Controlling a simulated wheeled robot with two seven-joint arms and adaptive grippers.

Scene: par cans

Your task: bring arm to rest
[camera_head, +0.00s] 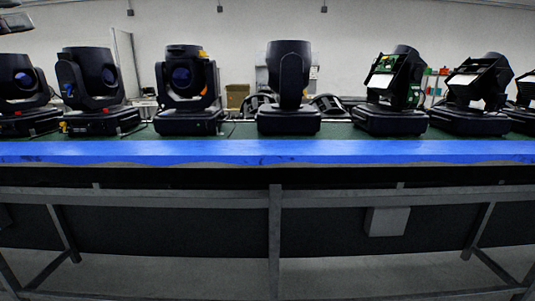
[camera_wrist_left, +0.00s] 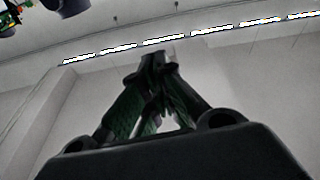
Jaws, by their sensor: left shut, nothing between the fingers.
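My left gripper (camera_wrist_left: 165,58) shows in the left wrist view, with its dark fingers meeting at the tips. It is shut and empty, with pale wall and ceiling behind it. In the head view neither gripper can be made out. A dark part shows at the top left corner of the head view, but I cannot tell what it is. My right gripper is in neither view.
A long bench with a blue front edge (camera_head: 268,151) crosses the head view. Several black moving-head lights stand on it, one (camera_head: 288,90) near the middle. A grey metal frame (camera_head: 275,240) supports it. A cardboard box (camera_head: 237,95) sits behind.

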